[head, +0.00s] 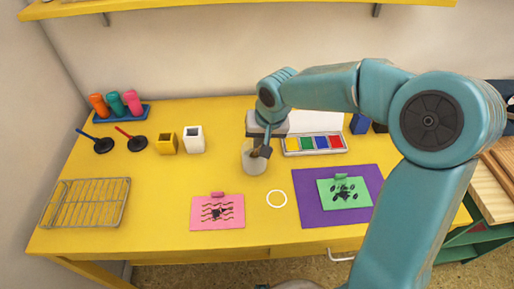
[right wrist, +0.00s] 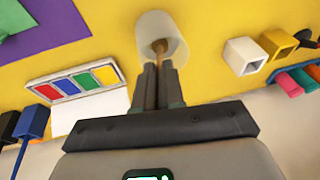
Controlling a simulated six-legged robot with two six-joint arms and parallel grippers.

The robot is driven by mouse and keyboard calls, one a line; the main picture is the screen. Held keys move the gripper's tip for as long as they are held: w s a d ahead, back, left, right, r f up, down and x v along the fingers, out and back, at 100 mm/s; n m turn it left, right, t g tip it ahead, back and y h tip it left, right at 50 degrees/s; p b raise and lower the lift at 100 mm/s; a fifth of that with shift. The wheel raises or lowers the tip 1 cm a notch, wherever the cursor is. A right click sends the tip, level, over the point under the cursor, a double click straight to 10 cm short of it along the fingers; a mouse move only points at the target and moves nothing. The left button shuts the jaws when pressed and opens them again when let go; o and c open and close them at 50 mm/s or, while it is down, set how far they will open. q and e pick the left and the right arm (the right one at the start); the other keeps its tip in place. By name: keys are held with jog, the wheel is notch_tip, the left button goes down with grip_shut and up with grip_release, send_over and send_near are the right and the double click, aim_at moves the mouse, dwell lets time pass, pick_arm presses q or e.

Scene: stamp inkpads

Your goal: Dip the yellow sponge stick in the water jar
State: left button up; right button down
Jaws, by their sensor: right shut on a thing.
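The pale water jar (head: 253,160) stands on the yellow table, left of the paint tray. My right gripper (head: 261,149) is directly over it, with its fingers near the rim. In the right wrist view, the gripper (right wrist: 160,68) is shut on a thin tan stick (right wrist: 160,47), which runs down into the jar (right wrist: 177,28). The stick's lower end is hidden in the jar, so its yellow sponge does not show. I cannot tell the water level. My left gripper is not in view.
An inkpad tray (head: 314,144) with blue, green, red and yellow pads lies right of the jar. A yellow cup (head: 166,143) and a white cup (head: 194,139) stand left. A pink card (head: 232,208), white ring (head: 277,199) and purple mat (head: 312,212) lie in front.

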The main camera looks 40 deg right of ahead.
jog(key=shift+r+p, duration=3.2)
jog(key=shift+r, duration=1.4)
jog(key=shift+r, duration=0.1)
notch_tip(320, 180, up, 4)
jog(key=p, duration=0.3)
